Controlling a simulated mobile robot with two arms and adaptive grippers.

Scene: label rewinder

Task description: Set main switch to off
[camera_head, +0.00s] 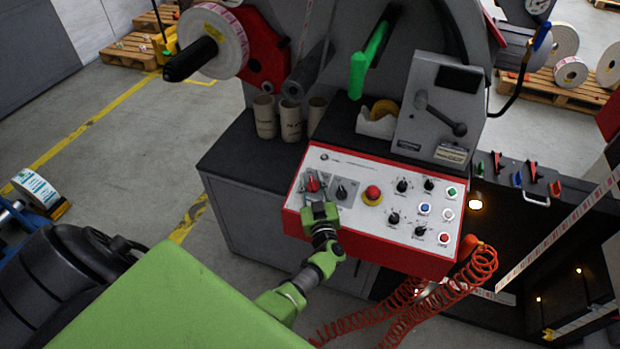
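The machine's control panel (405,205) is white with a red frame and tilts towards me. A red rotary knob (312,184), which looks like the main switch, sits at its left end on a grey plate. Its exact turn position is too small to read. My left gripper (314,192) is right at this knob, reaching up from below, and its fingers partly cover the plate. I cannot tell whether the fingers touch the knob or how far apart they are. My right gripper is not in view.
A black rotary switch (342,191) sits close to the right of the red knob, then a red emergency-stop button (373,194) and several small knobs and buttons. Cardboard cores (291,120) stand on the dark cabinet top behind. Orange coiled hoses (425,300) hang below the panel.

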